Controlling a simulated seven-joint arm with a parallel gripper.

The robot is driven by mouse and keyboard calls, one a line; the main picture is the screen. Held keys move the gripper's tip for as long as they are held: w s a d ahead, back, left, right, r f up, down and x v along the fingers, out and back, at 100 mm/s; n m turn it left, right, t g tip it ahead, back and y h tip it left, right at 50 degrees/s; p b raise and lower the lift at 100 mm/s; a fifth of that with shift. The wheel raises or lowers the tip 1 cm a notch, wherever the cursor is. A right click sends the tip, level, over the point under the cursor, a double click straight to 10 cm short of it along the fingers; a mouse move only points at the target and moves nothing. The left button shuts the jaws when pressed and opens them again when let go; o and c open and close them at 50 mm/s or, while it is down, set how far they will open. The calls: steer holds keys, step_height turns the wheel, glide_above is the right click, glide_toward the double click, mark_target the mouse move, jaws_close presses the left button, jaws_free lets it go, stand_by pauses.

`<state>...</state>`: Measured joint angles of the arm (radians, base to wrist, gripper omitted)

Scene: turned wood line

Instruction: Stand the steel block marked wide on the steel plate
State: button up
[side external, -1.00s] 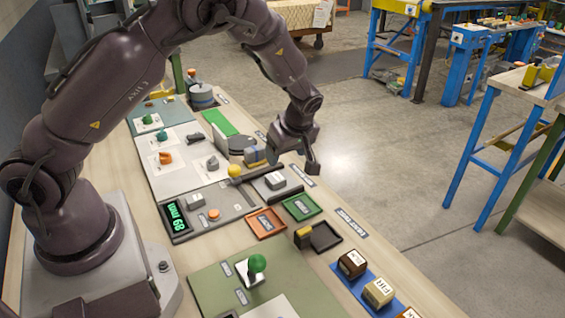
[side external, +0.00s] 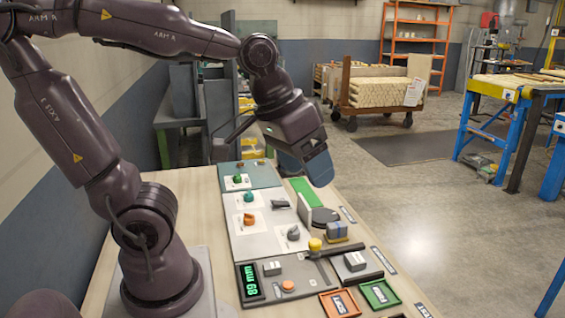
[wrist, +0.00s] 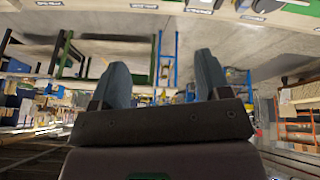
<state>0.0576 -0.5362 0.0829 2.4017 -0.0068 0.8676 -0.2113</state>
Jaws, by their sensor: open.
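My gripper (side external: 318,168) is high above the far half of the bench, apart from everything on it. Its two blue-grey fingers (wrist: 163,80) are spread with nothing between them in the wrist view. A small grey block (side external: 272,268) sits on the dark gauge panel. Another grey block (side external: 355,259) sits on a dark-edged pad at the right of the panel. A blue-grey block pair (side external: 337,230) stands near a yellow piece. I cannot read which block is marked wide, nor tell which surface is the steel plate.
A display (side external: 250,282) reads 89 mm. An orange tray (side external: 340,303) and a green tray (side external: 380,293) are at the front. A green strip (side external: 306,191) and several coloured knobs lie farther back. Air around my gripper is clear.

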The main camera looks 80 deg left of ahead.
steer(key=s+m, duration=0.2)
steer(key=s+t, duration=0.1)
steer(key=shift+s+d+r+m, duration=0.25)
steer(key=shift+s+r+m, duration=0.05)
steer(key=shift+s+m, duration=0.1)
steer(key=shift+c, duration=0.5)
stand_by(0.4)
